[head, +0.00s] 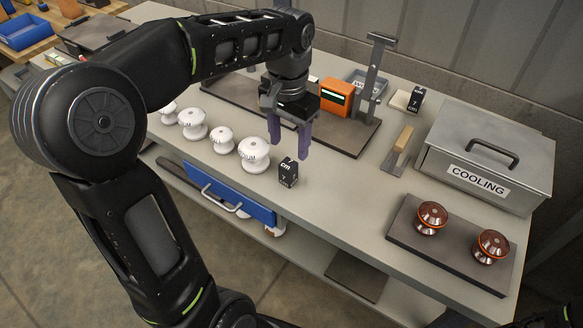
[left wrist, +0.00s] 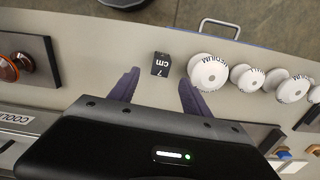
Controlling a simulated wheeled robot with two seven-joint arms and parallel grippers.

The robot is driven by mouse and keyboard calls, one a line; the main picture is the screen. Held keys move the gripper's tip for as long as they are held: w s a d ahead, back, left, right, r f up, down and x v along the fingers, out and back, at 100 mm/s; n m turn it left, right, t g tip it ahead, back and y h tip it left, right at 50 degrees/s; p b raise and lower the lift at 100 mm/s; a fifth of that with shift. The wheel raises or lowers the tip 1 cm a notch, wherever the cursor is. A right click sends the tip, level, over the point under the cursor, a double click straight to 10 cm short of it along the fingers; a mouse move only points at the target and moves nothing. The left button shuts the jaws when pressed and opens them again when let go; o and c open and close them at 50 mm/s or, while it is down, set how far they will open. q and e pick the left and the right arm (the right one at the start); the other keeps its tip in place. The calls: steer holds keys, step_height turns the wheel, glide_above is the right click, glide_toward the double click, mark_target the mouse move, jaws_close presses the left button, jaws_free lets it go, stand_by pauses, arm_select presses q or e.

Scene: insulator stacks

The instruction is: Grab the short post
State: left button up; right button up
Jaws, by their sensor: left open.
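A small black block marked "7 cm" (head: 288,172) stands upright on the grey bench top, right of the white insulators. It also shows in the left wrist view (left wrist: 160,64), ahead of and between the finger lines. A similar black "7 cm" block (head: 415,99) stands at the back, by a pale pad. I cannot tell by label alone which one is the short post. My left gripper (head: 289,139) is open and empty above the bench, just behind the nearer block, with its purple fingers pointing down.
Several white insulators (head: 254,154) stand in a row left of the nearer block. A dark base with an orange device (head: 336,96) and a metal upright (head: 375,68) lies behind. The cooling box (head: 485,150) and a tray (head: 449,246) with two brown insulators are right.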

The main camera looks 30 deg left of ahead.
mark_target(288, 163)
arm_select(q)
steer(key=shift+w+f, duration=0.1)
steer(key=shift+f, duration=1.25)
steer(key=shift+s+a+f+p, duration=0.1)
steer(key=shift+f+p, duration=0.05)
steer(key=shift+f, duration=1.2)
steer(key=shift+s+f+p, duration=0.1)
steer(key=shift+f+p, duration=0.05)
steer(key=shift+f, duration=1.15)
steer(key=shift+c, duration=0.2)
jaws_close()
